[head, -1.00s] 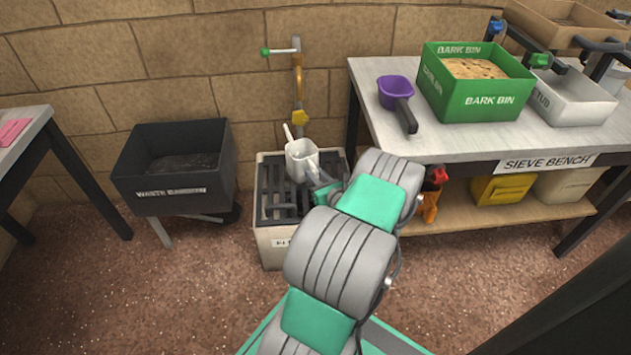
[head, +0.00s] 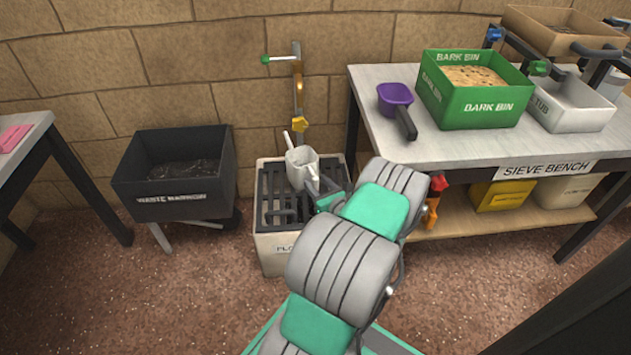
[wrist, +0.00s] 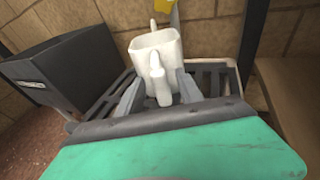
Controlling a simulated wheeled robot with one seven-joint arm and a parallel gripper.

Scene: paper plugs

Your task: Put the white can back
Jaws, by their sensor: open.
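The white can (head: 301,166) stands on the dark slatted grate (head: 276,208) of a pale box below the tap. In the wrist view the white can (wrist: 156,48) looks upright, with its handle towards me and its spout at the far side. My gripper (head: 314,184) is at the near side of the can. In the wrist view my gripper (wrist: 159,88) has its two grey fingers apart, one on each side of the handle. I cannot tell whether either finger touches it. The can's base is partly hidden by the handle and fingers.
A brass tap (head: 298,90) on the wall is just behind the can. A black waste barrow (head: 172,200) stands to the left. The sieve bench (head: 440,150) at right holds a purple scoop (head: 394,97) and a green bark bin (head: 485,107).

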